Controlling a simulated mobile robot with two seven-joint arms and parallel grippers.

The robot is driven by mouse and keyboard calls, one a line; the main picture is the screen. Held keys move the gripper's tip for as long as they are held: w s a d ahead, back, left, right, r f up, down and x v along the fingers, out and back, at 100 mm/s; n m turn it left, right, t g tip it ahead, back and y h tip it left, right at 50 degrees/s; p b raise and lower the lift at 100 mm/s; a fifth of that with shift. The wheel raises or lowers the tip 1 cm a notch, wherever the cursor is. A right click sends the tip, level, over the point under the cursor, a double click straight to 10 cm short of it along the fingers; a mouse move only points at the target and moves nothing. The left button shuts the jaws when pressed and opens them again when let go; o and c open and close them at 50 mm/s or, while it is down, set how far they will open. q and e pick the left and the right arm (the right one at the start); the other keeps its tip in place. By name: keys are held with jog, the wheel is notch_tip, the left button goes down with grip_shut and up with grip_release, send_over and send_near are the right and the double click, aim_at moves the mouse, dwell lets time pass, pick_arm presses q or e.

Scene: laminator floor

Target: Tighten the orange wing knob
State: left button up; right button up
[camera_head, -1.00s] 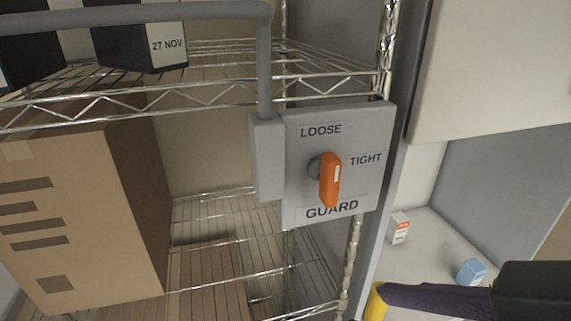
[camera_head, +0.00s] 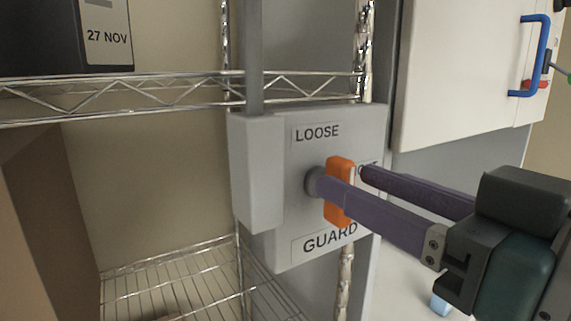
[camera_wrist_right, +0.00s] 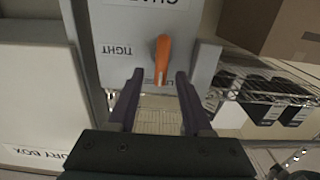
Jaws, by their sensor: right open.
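The orange wing knob (camera_head: 340,165) stands out from a grey guard plate (camera_head: 290,215) marked LOOSE above, GUARD below and a partly covered label at its right. Its wing stands roughly upright. It also shows in the right wrist view (camera_wrist_right: 162,56), where the plate is upside down and TIGHT reads at the left. My right gripper (camera_head: 341,178) is open, with one purple finger crossing in front of the knob and the other at its right. In the wrist view its fingertips (camera_wrist_right: 160,76) lie on either side of the knob's lower end; contact is not visible. My left gripper is out of view.
A wire shelf (camera_head: 180,90) with a dark box (camera_head: 105,35) labelled 27 NOV is at the left. A cardboard box (camera_head: 30,220) stands below it. A white cabinet (camera_head: 460,80) with a blue handle (camera_head: 535,55) is at the right. A light blue item (camera_head: 441,304) lies below my gripper.

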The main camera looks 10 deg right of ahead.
aim_at(351, 181)
jog(key=shift+p+x, duration=0.4)
jog(key=shift+x, duration=1.2)
grip_shut()
